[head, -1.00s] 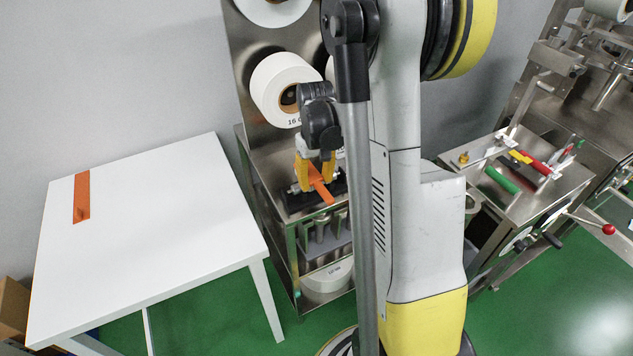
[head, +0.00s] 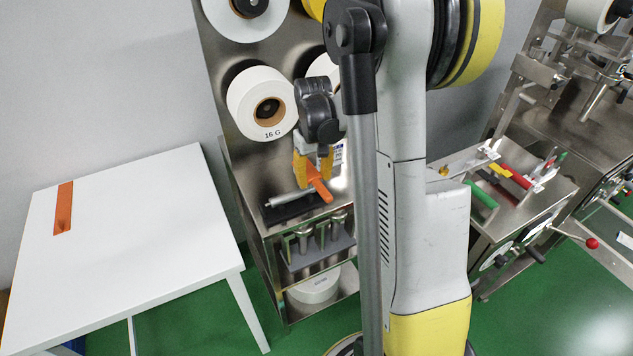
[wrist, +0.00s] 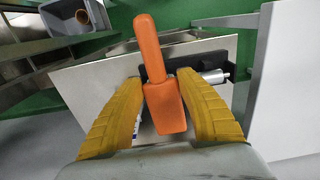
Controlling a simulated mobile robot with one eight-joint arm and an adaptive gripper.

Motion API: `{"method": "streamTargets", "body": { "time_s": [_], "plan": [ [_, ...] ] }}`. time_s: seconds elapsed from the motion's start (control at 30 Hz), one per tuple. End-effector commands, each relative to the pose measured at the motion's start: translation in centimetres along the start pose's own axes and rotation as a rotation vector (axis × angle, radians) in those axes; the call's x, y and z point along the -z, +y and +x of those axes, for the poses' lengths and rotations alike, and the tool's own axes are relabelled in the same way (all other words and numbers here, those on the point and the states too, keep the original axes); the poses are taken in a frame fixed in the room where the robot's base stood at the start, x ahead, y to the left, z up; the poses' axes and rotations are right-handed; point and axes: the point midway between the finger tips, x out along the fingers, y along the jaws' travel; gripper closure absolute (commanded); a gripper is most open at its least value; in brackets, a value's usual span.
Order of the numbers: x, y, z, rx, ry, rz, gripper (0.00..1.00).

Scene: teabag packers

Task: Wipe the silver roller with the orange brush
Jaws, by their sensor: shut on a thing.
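My gripper (head: 314,172) has yellow fingers that are shut on the orange brush (head: 318,184). In the head view the brush slants down to the right from between the fingers. In the wrist view the brush (wrist: 166,105) lies between both fingers, its narrower end pointing up in the picture. The silver roller (head: 290,198) lies on a black holder (head: 288,213) on the steel cabinet top, left of and below my gripper in the head view. In the wrist view the roller (wrist: 217,77) shows right of the brush; the brush hides part of it. No contact between them is clear.
A white table (head: 130,250) with an orange strip (head: 63,208) stands left. A steel panel with white paper rolls (head: 262,100) rises close behind my gripper. Right is a steel machine (head: 535,185) with red and green handles. Green floor lies between.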

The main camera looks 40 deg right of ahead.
Motion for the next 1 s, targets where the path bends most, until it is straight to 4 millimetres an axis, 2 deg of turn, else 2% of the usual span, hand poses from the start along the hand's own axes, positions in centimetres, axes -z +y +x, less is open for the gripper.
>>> {"method": "streamTargets", "body": {
  "time_s": [0.03,0.5,1.0],
  "plan": [
    [0.1,-0.1,-0.8,0.000,0.000,-0.001,0.85],
    [0.7,-0.9,-4.8,0.000,0.000,-0.002,0.85],
    [0.8,-1.0,-5.2,0.000,0.000,-0.002,0.85]
  ]
}}
